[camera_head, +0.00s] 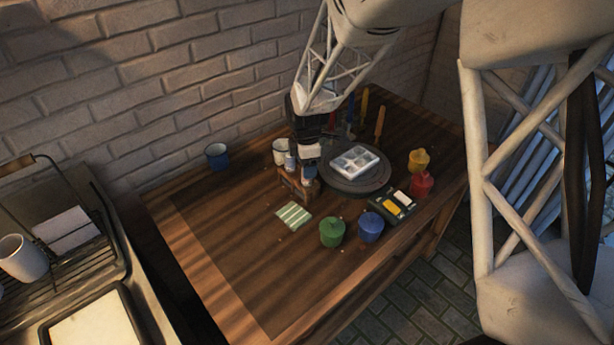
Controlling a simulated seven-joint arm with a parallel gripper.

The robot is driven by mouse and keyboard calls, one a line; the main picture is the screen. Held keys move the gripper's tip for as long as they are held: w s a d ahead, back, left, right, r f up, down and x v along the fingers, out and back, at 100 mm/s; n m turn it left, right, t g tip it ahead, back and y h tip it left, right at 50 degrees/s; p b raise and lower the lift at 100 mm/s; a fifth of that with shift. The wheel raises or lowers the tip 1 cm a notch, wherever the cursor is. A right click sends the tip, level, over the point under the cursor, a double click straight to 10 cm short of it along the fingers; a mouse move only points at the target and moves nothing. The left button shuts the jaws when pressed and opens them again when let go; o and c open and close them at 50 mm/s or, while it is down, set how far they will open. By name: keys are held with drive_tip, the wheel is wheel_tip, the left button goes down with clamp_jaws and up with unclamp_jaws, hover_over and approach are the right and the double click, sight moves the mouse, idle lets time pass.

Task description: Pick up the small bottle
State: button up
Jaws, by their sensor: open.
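Small bottles with bluish tops stand in a small wooden rack (297,188) on the table. One bottle (290,161) shows at the rack's left side and another (309,171) at its right. My gripper (308,157) is open and points down over the rack, just above or around the right bottle. Whether the fingers touch it is too small to tell. The gripper hides part of the rack and the bottle tops.
A round grey turntable (357,184) bearing a white palette (354,161) is close to the right of the rack. A white mug (279,151) stands behind it. Green (332,232) and blue (371,227) jars stand in front.

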drive_tip(key=shift+f, duration=1.65)
drive_tip(key=c, duration=0.7)
